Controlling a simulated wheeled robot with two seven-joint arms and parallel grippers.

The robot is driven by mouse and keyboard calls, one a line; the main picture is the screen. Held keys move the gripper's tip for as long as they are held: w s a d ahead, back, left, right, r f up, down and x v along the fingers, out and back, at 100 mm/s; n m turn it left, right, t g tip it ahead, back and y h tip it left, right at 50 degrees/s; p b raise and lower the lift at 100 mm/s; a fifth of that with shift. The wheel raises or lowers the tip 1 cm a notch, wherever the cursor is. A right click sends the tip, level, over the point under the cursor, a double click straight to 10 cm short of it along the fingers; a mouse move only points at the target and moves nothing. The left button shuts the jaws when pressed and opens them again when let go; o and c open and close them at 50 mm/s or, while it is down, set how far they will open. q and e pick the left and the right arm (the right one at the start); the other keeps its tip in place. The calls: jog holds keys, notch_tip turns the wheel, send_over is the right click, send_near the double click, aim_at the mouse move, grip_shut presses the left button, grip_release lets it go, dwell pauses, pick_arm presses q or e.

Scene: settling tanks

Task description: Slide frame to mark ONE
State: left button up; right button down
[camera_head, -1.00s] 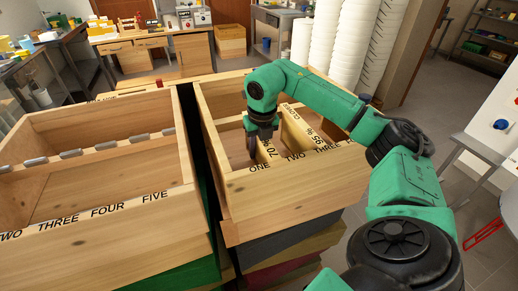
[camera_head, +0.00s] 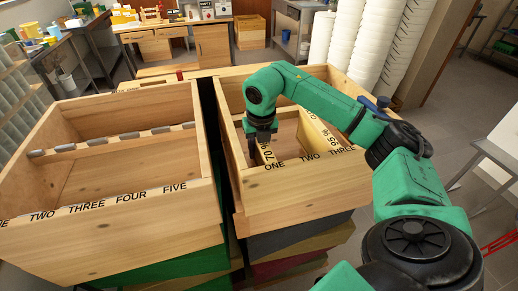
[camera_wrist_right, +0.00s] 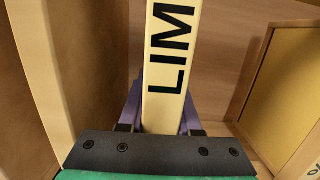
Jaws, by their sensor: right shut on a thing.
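My right gripper (camera_head: 262,138) is inside the right wooden box (camera_head: 300,190), shut on the top bar of a pale frame (camera_head: 267,155) marked "70 %". In the right wrist view its purple fingers clasp both sides of this bar (camera_wrist_right: 170,60), which shows the letters "LIM". The front rim carries the marks ONE (camera_head: 275,167), TWO (camera_head: 310,157) and THREE (camera_head: 343,150). The held frame's front end is just behind the rim, close to ONE and slightly left of it. The arm hides part of the frame. My left gripper is out of view.
Another frame (camera_head: 318,135), marked "95 %", stands to the right in the same box, with a gap between them; its panel shows in the wrist view (camera_wrist_right: 292,85). A second open box (camera_head: 130,215) is at left. White stacks (camera_head: 340,45) stand behind.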

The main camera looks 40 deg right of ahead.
jog(key=shift+r, duration=0.1)
jog(key=c, duration=0.5)
grip_release()
jog(key=r, duration=0.5)
jog(key=s+r+b, duration=0.1)
jog(key=r, duration=0.1)
jog(key=shift+a+r, duration=0.15)
jog(key=shift+a, duration=0.15)
jog(key=r, duration=0.2)
jog(key=r+p, duration=0.1)
jog(key=r, duration=0.1)
jog(key=s+r+p, duration=0.1)
jog(key=r, duration=0.1)
jog(key=shift+a+r, duration=0.1)
jog(key=shift+r, duration=0.05)
jog(key=shift+s+r, duration=0.1)
jog(key=shift+r, duration=0.35)
jog(key=shift+f, duration=0.1)
